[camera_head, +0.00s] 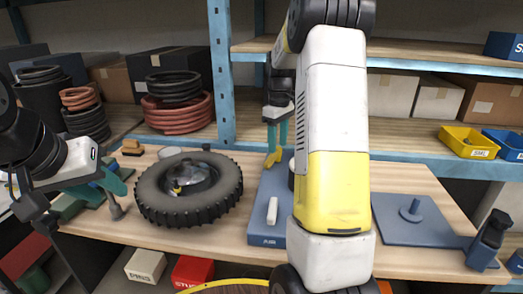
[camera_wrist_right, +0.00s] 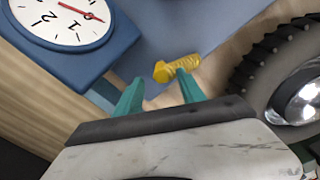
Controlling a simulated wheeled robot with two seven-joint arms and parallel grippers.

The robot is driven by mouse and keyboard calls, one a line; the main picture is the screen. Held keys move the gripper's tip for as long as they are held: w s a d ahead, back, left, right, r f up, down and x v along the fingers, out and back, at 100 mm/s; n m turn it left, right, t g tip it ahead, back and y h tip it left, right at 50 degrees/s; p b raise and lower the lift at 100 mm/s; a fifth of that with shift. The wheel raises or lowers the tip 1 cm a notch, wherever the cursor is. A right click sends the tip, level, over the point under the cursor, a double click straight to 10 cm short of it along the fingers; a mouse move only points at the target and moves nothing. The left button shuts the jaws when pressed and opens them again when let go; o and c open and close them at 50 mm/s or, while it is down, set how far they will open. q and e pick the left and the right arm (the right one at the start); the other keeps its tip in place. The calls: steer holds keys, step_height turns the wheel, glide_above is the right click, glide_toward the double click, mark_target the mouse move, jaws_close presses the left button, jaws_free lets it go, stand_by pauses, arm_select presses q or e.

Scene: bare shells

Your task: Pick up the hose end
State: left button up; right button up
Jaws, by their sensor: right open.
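A yellow piece with a hexagonal head and ribbed shaft, which looks like the hose end (camera_wrist_right: 178,68), lies on the blue surface in the right wrist view. In the head view it shows as a small yellow shape (camera_head: 273,158) at the fingertips of my right gripper (camera_head: 276,145). In the right wrist view my right gripper (camera_wrist_right: 160,95) is open and empty, its teal fingers apart and the yellow piece just beyond them. My left gripper (camera_head: 95,190) is at the left table edge near the tire; its fingers are partly unclear.
A black tire (camera_head: 150,200) lies left of the blue AIR tray (camera_head: 268,240), which bears a white cylinder (camera_head: 272,210). A white dial (camera_wrist_right: 75,15) is close by in the right wrist view. A blue plate (camera_head: 408,228) lies at right.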

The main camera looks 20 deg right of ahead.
steer(key=shift+s+a+f, duration=0.1)
steer(key=shift+f, duration=1.75)
jaws_close()
steer(key=shift+r, duration=0.1)
steer(key=shift+r, duration=0.55)
steer(key=shift+s+a+r, duration=0.15)
steer(key=shift+s+r, duration=0.1)
steer(key=shift+r, duration=0.4)
steer(key=shift+s+a+r, duration=0.15)
steer(key=shift+s+r, duration=0.05)
steer(key=shift+r, duration=0.4)
steer(key=s+a, duration=0.2)
steer(key=s, duration=0.2)
steer(key=s+a, duration=0.2)
steer(key=s, duration=0.3)
steer(key=s+a+r, duration=0.1)
steer(key=s+a, duration=0.1)
steer(key=s, duration=0.2)
steer(key=shift+s+a+r, duration=0.1)
steer(key=shift+s+a, duration=0.1)
steer(key=shift+s, duration=0.1)
